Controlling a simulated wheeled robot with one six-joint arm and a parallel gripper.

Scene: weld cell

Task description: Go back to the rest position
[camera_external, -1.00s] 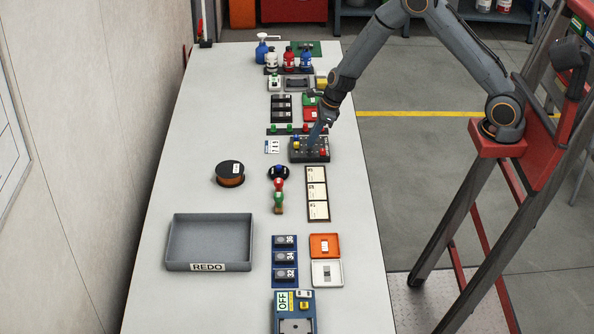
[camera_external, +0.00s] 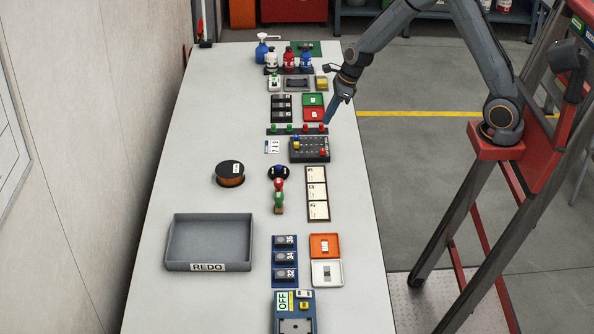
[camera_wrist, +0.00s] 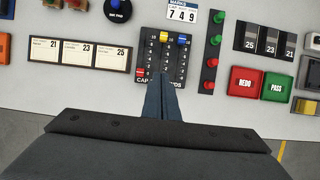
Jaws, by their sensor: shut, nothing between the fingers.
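My gripper (camera_external: 328,120) is shut and empty. In the external view it hangs above the right side of the table, just beyond the dark slider block (camera_external: 309,149). In the wrist view my gripper's shut fingers (camera_wrist: 163,98) point at the block's lower edge. The block (camera_wrist: 164,55) carries a yellow knob (camera_wrist: 165,37) and a blue knob (camera_wrist: 182,39) near one end and a red knob (camera_wrist: 140,72) near the other. The fingers hide part of the block's lettering.
A card reading 749 (camera_wrist: 182,14) lies beside the block. A strip with green and red pegs (camera_external: 297,130) and red and green trays (camera_external: 314,107) stand near. A grey REDO bin (camera_external: 210,240) sits front left. The table's left side is mostly clear.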

